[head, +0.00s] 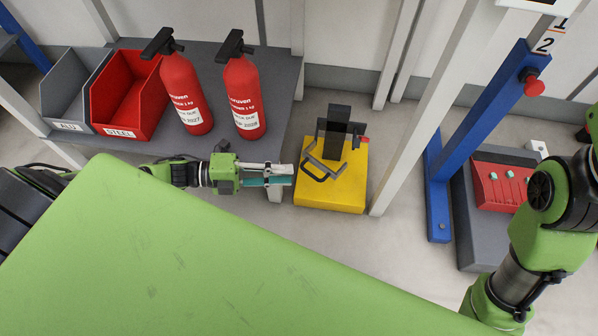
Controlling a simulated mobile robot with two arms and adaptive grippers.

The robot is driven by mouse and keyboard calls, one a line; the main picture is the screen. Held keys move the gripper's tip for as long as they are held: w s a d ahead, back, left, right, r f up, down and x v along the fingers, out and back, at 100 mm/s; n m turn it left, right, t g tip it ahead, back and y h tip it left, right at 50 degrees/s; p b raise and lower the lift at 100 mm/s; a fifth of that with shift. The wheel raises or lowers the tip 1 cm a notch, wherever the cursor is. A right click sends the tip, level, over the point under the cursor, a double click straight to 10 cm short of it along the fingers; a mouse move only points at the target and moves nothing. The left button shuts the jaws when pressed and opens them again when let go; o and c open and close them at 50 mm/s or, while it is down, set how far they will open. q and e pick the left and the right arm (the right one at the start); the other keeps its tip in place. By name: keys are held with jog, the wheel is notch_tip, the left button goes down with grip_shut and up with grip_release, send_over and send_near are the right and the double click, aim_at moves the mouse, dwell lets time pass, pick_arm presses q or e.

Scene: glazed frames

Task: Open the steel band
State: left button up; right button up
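A grey metal band (317,169) sticks out in an angular loop at the front of a dark upright post (338,122). It is too small to tell whether its ends are joined. The post stands on a yellow block (349,190) with a small red part at its right side. My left gripper (280,174) points right, just left of the block and the band. Its grey and teal fingers lie close together in this view, and the gap between them is unclear. I see nothing held. My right arm is at the right edge; its gripper is not in view.
A grey table (285,75) holds two red extinguishers (186,95) (243,98), a red STEEL bin (125,92) and a grey ALU bin (62,95). A pale post (405,135) stands right of the block. Farther right are a blue stand (478,122) and a red panel (500,185).

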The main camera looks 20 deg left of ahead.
pick_arm(q)
jog(key=v, duration=0.6)
